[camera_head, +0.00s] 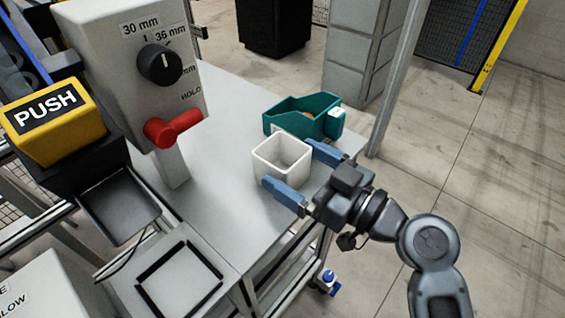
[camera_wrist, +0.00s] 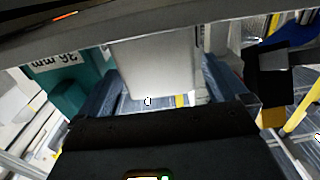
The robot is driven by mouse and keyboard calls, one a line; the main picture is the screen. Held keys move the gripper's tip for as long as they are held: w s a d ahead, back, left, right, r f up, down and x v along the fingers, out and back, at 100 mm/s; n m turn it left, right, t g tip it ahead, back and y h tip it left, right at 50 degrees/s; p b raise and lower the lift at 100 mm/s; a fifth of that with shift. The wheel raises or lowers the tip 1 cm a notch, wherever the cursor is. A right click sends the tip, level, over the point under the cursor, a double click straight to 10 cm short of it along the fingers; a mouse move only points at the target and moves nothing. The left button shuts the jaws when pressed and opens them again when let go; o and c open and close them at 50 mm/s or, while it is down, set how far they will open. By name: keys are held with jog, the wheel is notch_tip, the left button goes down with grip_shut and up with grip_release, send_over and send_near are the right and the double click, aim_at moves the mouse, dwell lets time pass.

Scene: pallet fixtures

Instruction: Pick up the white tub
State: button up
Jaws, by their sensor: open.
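The white tub (camera_head: 278,163) is a square, open-topped container standing upright on the grey table. It looks empty inside. My gripper (camera_head: 296,174) is open at the tub, with one blue finger on its near side and the other on its far side. In the wrist view the white tub (camera_wrist: 156,68) fills the space between the two fingers of my gripper (camera_wrist: 160,95). I cannot tell whether either finger touches the tub.
A teal bin (camera_head: 292,110) stands just behind the tub. A grey machine with a black dial (camera_head: 160,63) and red lever (camera_head: 173,128) stands to the left, near a yellow PUSH button (camera_head: 45,112). The table (camera_head: 215,205) is clear left of the tub.

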aim_at(267, 148)
jog(key=shift+p+x, duration=0.4)
jog(key=shift+x, duration=1.45)
jog(key=shift+d, duration=0.1)
jog(key=shift+c, duration=0.5)
jog(key=c, duration=0.8)
notch_tip(267, 148, up, 4)
jog(key=shift+f, duration=0.1)
jog(key=s+d+r+b, duration=0.1)
jog(key=d+r+b, duration=0.1)
jog(key=d+r, duration=0.5)
jog(key=d, duration=0.4)
jog(key=shift+s+d, duration=0.25)
jog(key=shift+d, duration=0.05)
